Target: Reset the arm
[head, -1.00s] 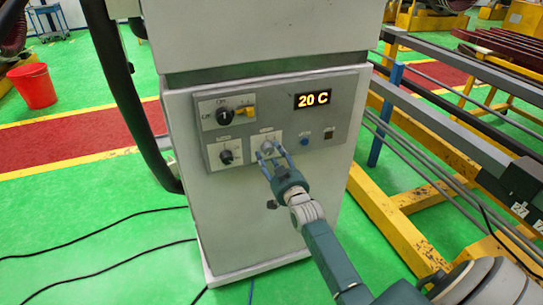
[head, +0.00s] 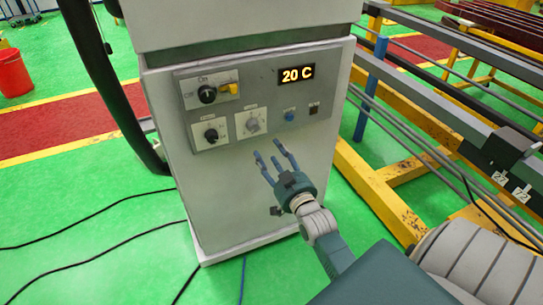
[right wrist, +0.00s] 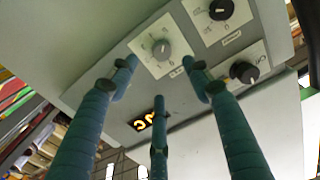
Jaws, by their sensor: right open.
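My right gripper (head: 270,155) is open and empty, its blue-green fingers spread in front of the white cabinet, just below the control panel. In the right wrist view its fingers (right wrist: 160,78) point at the panel, with nothing between them. The grey knob (head: 252,125) on its white plate is just above the fingertips and apart from them; it also shows in the right wrist view (right wrist: 162,49). My left gripper is not in view.
The white cabinet (head: 215,220) carries a grey panel (head: 270,78) with a 20 C display (head: 297,75), black knobs and a blue button (head: 290,116). Yellow frames (head: 370,185) stand at right. Black cables (head: 90,210) lie on the green floor at left.

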